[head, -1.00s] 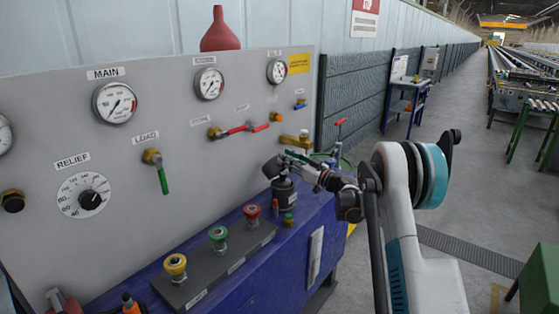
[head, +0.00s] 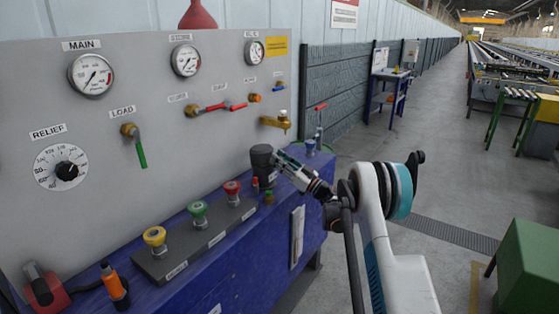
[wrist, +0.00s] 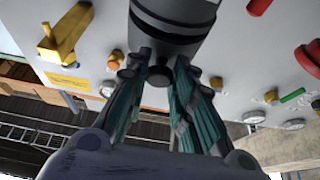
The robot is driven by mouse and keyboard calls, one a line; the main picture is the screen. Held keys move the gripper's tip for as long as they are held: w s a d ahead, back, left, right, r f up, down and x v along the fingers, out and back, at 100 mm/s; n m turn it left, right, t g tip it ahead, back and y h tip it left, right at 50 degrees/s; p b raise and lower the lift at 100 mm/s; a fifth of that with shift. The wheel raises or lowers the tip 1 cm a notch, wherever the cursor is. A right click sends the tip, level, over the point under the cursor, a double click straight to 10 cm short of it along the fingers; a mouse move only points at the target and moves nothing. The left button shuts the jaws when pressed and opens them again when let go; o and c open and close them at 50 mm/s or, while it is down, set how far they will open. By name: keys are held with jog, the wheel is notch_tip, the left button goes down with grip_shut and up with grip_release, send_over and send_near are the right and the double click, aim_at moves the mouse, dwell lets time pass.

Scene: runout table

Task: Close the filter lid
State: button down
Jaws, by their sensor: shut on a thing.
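The filter (head: 263,176) is a dark, upright cylinder on the blue cabinet's top, in front of the grey panel. Its black lid (head: 262,150) appears level on top of the body; I cannot tell whether it is fully seated. My gripper (head: 279,160) is at the filter's right side near the lid. In the wrist view the filter is the large dark cylinder (wrist: 172,28) at the top. There my gripper's teal fingers (wrist: 159,85) are shut on a small dark round tab (wrist: 158,76) at the lid, partly hidden between them.
Green (head: 198,213), yellow (head: 155,239) and red (head: 232,190) buttons stand left of the filter. A brass tap (head: 277,122) juts from the panel above it. A red-handled valve (head: 320,108) stands behind right.

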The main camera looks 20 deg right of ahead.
jog(key=shift+w+a+f, duration=0.1)
jog(key=shift+a+f, duration=0.1)
jog(key=shift+f, duration=0.05)
dwell(0.3)
jog(key=c, duration=1.5)
grip_release()
jog(key=shift+c, duration=0.2)
jog(key=shift+o, duration=0.7)
jog(key=shift+w+a+f, duration=0.1)
jog(key=shift+w, duration=0.05)
jog(key=v, duration=1.2)
jog(key=shift+f, duration=0.15)
